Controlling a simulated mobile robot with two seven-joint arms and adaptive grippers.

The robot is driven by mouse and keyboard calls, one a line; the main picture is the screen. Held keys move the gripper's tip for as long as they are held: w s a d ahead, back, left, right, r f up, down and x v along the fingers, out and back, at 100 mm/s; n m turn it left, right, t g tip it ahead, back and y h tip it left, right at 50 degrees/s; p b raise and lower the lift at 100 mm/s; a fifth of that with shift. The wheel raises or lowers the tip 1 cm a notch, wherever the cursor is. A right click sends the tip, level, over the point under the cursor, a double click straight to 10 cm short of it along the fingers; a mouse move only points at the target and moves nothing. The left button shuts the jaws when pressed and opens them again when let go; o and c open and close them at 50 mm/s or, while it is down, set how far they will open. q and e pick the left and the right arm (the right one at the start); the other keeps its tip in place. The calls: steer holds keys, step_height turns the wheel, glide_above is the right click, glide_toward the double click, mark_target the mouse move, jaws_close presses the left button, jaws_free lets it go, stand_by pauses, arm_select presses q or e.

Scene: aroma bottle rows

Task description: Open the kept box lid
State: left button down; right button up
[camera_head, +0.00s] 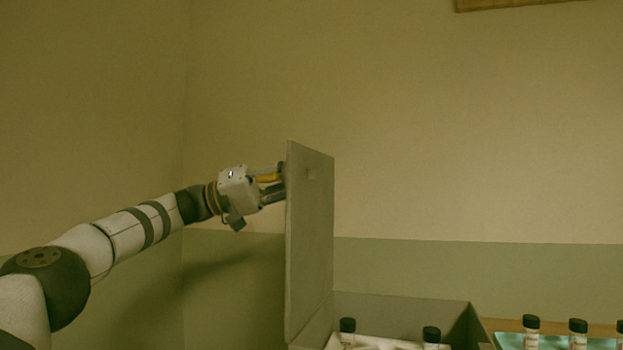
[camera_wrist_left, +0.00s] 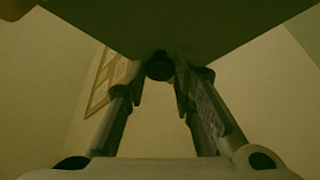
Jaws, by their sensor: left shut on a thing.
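The grey box lid (camera_head: 312,240) stands upright, near vertical, at the left side of the grey box (camera_head: 405,307). The box is open and its inside shows in part. My left gripper (camera_head: 279,182) is at the outer, left face of the lid, near its top. In the left wrist view the lid (camera_wrist_left: 165,25) fills the top as a dark panel. There the left gripper's fingertips (camera_wrist_left: 164,75) are closed around a dark round knob (camera_wrist_left: 159,66) at the lid. My right gripper is not in view.
Black-capped bottles (camera_head: 347,331) stand in the box, another bottle (camera_head: 431,337) to their right. More bottles (camera_head: 531,330) stand on a greenish surface (camera_head: 508,341) at the right. The air above the box is clear. A wall is behind.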

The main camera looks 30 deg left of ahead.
arm_select(q)
steer(key=shift+s+a+t, duration=0.15)
steer(key=shift+a+t, duration=0.15)
steer(key=shift+a, duration=0.25)
steer(key=c, duration=1.3)
jaws_free()
steer(key=shift+f, duration=0.1)
steer(key=v, duration=1.2)
steer(key=shift+f, duration=0.15)
